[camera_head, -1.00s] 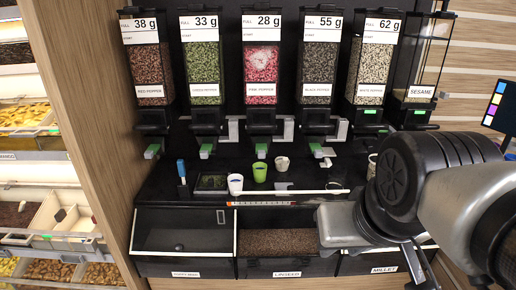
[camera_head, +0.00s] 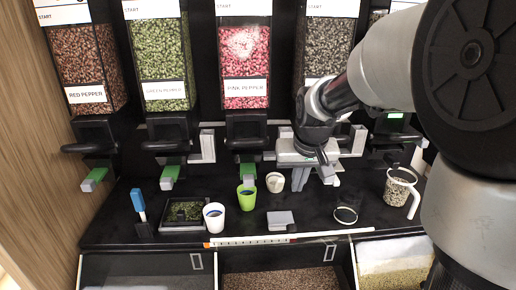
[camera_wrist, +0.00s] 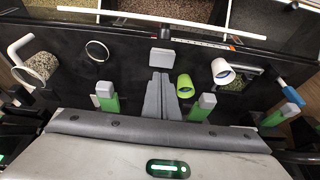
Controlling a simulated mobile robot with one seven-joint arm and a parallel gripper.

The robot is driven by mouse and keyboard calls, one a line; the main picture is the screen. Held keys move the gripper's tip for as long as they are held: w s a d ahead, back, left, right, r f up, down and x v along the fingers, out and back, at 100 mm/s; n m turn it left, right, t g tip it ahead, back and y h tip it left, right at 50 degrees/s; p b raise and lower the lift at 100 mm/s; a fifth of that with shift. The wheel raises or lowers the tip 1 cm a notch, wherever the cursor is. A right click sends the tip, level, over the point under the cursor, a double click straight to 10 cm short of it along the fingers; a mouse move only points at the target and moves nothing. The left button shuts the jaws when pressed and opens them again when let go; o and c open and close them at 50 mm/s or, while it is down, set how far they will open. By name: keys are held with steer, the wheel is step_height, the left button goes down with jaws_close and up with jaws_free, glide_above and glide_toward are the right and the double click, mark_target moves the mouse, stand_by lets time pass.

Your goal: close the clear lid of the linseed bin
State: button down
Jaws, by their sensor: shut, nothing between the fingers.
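The linseed bin (camera_head: 280,281) is the middle front bin, filled with brown seed and cut off by the bottom edge in the head view; its seed shows at the top of the wrist view (camera_wrist: 195,10). Its top looks uncovered. A long white edge strip (camera_head: 335,235) lies across behind the bin; it seems to be the raised lid's edge, and the clear panel itself is hard to make out. It also crosses the top of the wrist view (camera_wrist: 130,18). My gripper (camera_head: 299,186) is shut and empty, pointing down above the black shelf behind the bin; its fingers (camera_wrist: 160,80) show in the wrist view.
A green cup (camera_head: 247,198), a white cup (camera_head: 214,218), a small cream cup (camera_head: 275,182) and a grey block (camera_head: 281,220) stand on the shelf. A filled mug (camera_head: 398,190) and a round clear container (camera_head: 346,215) are to the right. Dispensers (camera_head: 245,90) line the back.

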steer(key=shift+w+f, duration=0.2)
steer(key=shift+f, duration=2.8)
steer(key=shift+w+f, duration=0.15)
steer(key=shift+f, duration=2.8)
steer(key=shift+f+b, duration=0.2)
steer(key=shift+b, duration=0.35)
